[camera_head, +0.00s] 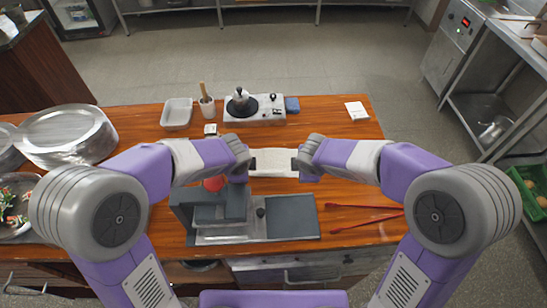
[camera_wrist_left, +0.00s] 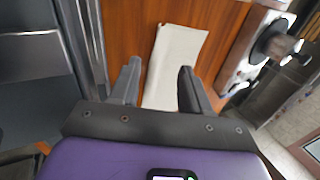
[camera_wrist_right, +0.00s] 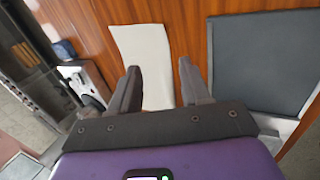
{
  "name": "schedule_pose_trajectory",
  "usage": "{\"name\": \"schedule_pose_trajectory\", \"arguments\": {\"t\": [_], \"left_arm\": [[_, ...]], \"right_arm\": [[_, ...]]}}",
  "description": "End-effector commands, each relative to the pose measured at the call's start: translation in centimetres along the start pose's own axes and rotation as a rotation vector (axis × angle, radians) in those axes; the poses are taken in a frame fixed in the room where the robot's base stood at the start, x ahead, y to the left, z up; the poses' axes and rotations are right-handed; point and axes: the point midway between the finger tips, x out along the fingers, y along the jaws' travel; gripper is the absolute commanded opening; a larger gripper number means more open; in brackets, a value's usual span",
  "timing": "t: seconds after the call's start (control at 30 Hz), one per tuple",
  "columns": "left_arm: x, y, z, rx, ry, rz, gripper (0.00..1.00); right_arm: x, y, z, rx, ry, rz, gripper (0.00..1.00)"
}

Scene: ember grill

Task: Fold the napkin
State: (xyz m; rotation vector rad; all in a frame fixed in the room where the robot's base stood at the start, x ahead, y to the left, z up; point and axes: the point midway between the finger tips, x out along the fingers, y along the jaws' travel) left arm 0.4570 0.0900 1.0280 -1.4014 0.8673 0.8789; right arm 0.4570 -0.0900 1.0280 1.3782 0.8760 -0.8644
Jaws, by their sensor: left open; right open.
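The napkin (camera_head: 273,162) is a cream cloth lying flat on the wooden table between my two grippers. It also shows in the left wrist view (camera_wrist_left: 176,55) and the right wrist view (camera_wrist_right: 145,55), stretching out beyond the fingers. My left gripper (camera_head: 245,163) is open at the napkin's left end. My right gripper (camera_head: 299,163) is open at its right end. In both wrist views the fingers are apart with the near part of the napkin between or below them. I cannot tell whether the fingers touch the cloth.
Red tongs (camera_head: 365,215) lie to the right. A white tray (camera_head: 177,112) and plates (camera_head: 65,130) are left. The table's right side (camera_head: 350,150) has free room.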

Motion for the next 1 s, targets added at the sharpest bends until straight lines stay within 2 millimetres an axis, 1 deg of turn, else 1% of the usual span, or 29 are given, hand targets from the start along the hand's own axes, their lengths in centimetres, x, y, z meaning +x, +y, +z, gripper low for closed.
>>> {"name": "schedule_pose_trajectory", "arguments": {"t": [0.03,0.1,0.23,0.77,0.87,0.97,1.0], "left_arm": [[-0.9,0.2,0.0,0.0,0.002,-0.002,0.47],[-1.9,0.4,0.0,0.001,0.002,-0.003,0.47],[-3.0,0.7,0.0,0.001,0.0,-0.001,0.47],[-3.1,0.9,0.0,-0.001,-0.001,0.005,0.47],[-3.6,0.2,-0.4,-0.022,0.021,-0.019,0.47],[-5.2,-2.1,-1.4,-0.084,0.091,-0.092,0.47],[-6.3,-3.6,-2.0,-0.126,0.137,-0.135,0.47]], "right_arm": [[-0.9,-0.2,0.0,-0.001,0.002,0.003,0.47],[-1.9,-0.4,-0.1,-0.001,0.002,0.003,0.47],[-3.0,-0.7,0.0,0.0,0.001,0.001,0.47],[-3.2,-0.8,0.0,0.001,0.0,0.0,0.47],[-3.3,-0.6,0.1,0.031,0.006,0.006,0.47],[-3.5,-0.2,0.6,0.131,0.025,0.023,0.47],[-3.7,0.2,1.0,0.194,0.037,0.034,0.47]]}}
